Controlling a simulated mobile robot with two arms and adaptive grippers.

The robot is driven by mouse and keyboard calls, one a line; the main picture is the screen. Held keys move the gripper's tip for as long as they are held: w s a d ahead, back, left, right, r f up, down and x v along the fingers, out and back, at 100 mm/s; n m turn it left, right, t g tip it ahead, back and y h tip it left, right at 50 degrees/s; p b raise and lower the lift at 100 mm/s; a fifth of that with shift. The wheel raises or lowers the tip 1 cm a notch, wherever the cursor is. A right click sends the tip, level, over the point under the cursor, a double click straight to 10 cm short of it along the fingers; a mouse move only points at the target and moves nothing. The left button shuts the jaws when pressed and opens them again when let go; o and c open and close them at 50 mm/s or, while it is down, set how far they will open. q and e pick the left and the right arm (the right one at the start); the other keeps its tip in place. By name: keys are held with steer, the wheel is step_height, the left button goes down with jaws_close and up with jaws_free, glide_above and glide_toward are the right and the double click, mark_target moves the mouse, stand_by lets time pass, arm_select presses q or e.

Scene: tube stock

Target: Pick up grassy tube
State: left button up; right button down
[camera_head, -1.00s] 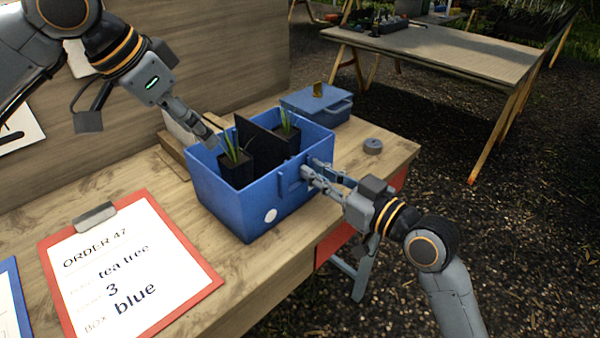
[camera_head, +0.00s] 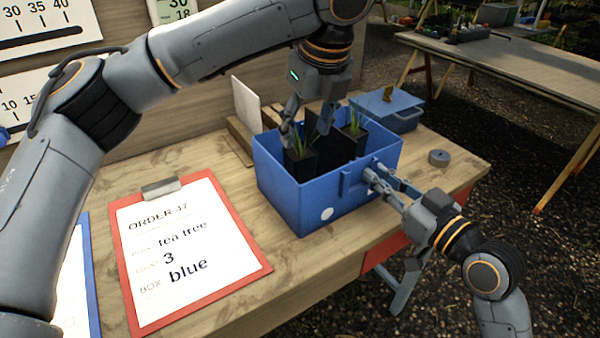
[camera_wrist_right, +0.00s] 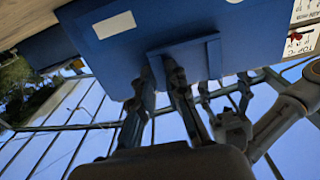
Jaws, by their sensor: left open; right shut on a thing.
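A blue box (camera_head: 330,200) stands on the wooden bench. A black square tube with grassy green leaves (camera_head: 300,163) is in its left part. A second grassy tube (camera_head: 352,143) is further right and back in the box. My left gripper (camera_head: 308,125) is open, above the box, with its fingers at the left tube's leaves; the arm partly covers the box's back. My right gripper (camera_head: 373,180) is shut on the handle at the box's front side. The right wrist view shows these fingers (camera_wrist_right: 168,75) against the blue box (camera_wrist_right: 120,60).
A red clipboard (camera_head: 262,266) reading "ORDER 47, tea tree, 3, blue" lies left on the bench.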

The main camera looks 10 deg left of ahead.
mark_target(297, 169)
arm_select(q)
steer(key=x, duration=1.2)
steer(key=c, duration=1.1)
